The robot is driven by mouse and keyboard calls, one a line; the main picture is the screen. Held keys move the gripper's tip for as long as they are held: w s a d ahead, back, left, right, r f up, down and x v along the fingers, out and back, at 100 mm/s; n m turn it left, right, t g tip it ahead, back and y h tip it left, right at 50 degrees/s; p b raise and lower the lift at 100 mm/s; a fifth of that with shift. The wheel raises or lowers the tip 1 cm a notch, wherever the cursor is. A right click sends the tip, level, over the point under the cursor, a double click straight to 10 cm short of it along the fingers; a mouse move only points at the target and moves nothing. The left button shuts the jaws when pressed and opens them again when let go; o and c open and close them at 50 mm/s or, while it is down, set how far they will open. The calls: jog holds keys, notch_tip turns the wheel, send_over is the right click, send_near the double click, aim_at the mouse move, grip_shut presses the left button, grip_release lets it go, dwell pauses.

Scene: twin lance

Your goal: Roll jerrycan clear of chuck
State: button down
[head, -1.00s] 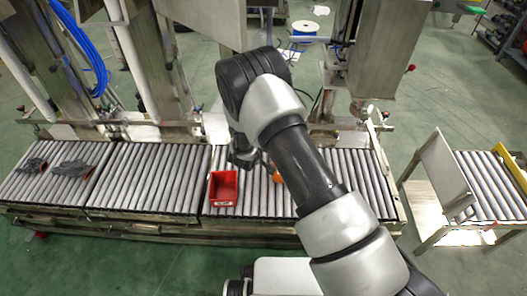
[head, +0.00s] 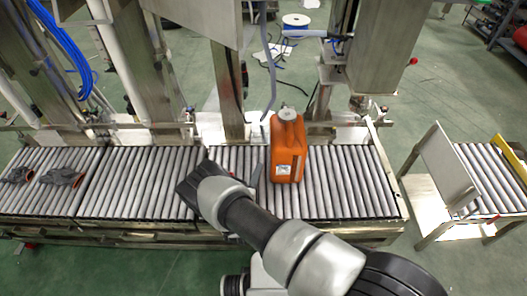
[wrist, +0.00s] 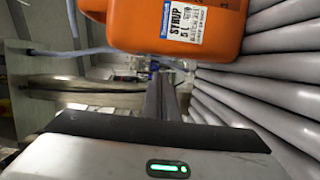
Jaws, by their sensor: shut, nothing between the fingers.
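The orange jerrycan (head: 287,150) stands upright on the roller conveyor (head: 345,185), with a white cap on top and a white label on its near side. I cannot clearly make out the chuck; a grey hose (head: 270,65) hangs just left of the cap.
Rollers right of the can are clear up to the conveyor's end. Dark gloves (head: 62,176) lie at the far left. Steel machine posts (head: 228,90) stand behind the line. A separate roller table (head: 490,180) stands at right, across a gap.

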jog(key=b+x, duration=0.2)
jog(key=x, duration=0.7)
jog(key=shift+w, duration=0.35)
jog(key=shift+s+d, duration=0.1)
jog(key=shift+d, duration=0.05)
